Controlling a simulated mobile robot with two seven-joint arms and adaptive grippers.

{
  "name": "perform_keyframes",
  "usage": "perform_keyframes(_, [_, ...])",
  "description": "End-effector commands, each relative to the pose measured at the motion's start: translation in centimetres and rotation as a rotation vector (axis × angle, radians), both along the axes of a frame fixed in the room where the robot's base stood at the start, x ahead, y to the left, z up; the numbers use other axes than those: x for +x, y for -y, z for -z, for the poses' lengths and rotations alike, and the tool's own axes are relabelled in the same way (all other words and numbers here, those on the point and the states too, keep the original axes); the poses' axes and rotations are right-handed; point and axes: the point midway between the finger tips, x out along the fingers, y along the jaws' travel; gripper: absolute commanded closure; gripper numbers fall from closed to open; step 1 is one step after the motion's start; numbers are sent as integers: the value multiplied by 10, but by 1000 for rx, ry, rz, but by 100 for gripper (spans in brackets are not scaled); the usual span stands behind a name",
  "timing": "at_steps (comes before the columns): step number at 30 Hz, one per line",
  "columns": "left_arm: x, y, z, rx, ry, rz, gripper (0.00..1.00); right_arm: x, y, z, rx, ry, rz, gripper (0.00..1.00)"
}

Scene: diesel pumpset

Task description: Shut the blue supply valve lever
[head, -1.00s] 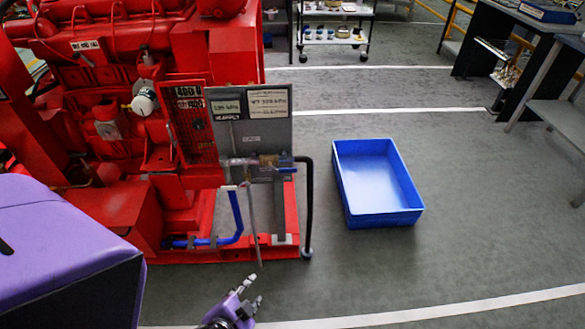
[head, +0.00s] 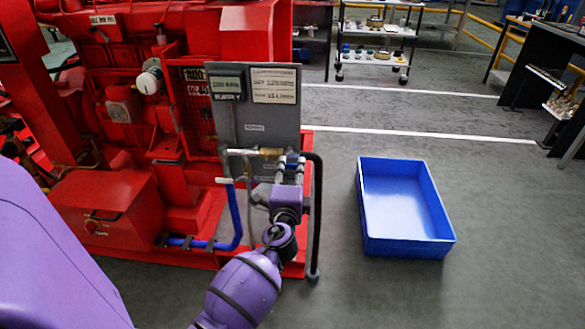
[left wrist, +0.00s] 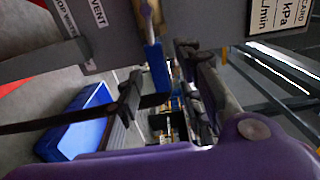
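The grey panel (head: 228,125) of the red pumpset carries a pipe run with a brass valve body (head: 270,152) along its lower part. My left gripper (head: 291,162) is at this pipework, just right of the brass body, with its fingers pointing up and apart. In the left wrist view, the blue lever (left wrist: 155,65) shows between the two open fingers of my left gripper (left wrist: 163,78), near the panel. I cannot tell whether either finger touches it. In the head view my gripper hides most of the lever. My right gripper is not in view.
A blue pipe (head: 234,215) runs low on the left, and a black hose (head: 317,220) drops close to the right of my gripper. A blue bin (head: 405,210) stands on the floor to the right. Clear floor lies around the bin.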

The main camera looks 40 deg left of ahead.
Motion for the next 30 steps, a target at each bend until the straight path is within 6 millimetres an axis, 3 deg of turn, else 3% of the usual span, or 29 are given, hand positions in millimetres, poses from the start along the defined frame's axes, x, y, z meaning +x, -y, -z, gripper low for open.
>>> perform_keyframes(6, [20, -13, 1, -1, 0, -1, 66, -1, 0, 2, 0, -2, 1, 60])
perform_keyframes(15, [23, -15, 1, -3, -1, -1, 66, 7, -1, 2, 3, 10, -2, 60])
perform_keyframes(24, [23, -14, 1, -3, -1, 0, 100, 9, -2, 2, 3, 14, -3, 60])
perform_keyframes(30, [23, -14, 1, -3, -1, 0, 100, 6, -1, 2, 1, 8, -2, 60])
